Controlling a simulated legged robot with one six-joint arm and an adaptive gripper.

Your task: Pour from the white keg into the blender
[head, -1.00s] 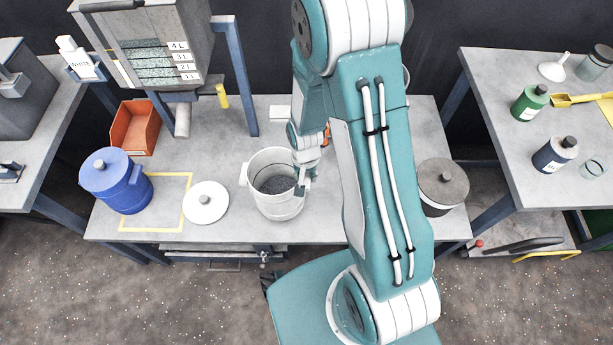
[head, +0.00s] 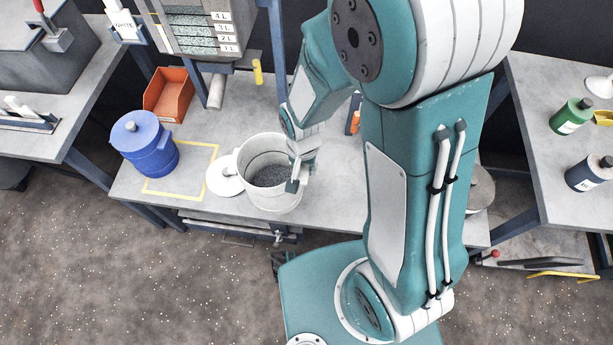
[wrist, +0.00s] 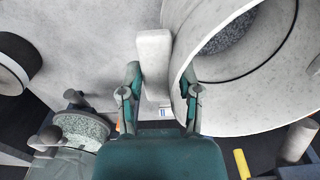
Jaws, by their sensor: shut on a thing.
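The white keg (head: 270,198) is open, upright and partly filled with dark grey granules (head: 270,177). It appears in front of its round white lid (head: 219,178) and looks slightly raised off the bench. My gripper (head: 298,172) is shut on its side handle (wrist: 154,62); in the wrist view one finger is on each side of the handle, the right one beside the keg wall (wrist: 182,70). A grey box with a granule-filled window and litre labels (head: 197,30) stands at the upper left, perhaps the blender; its top is out of frame.
A blue keg (head: 146,150) stands by the yellow outline on the bench, with an orange bin (head: 172,92) behind it. A yellow handle (head: 257,72) hangs under the box. Bottles (head: 590,174) stand on the right table. My arm hides the bench's right part.

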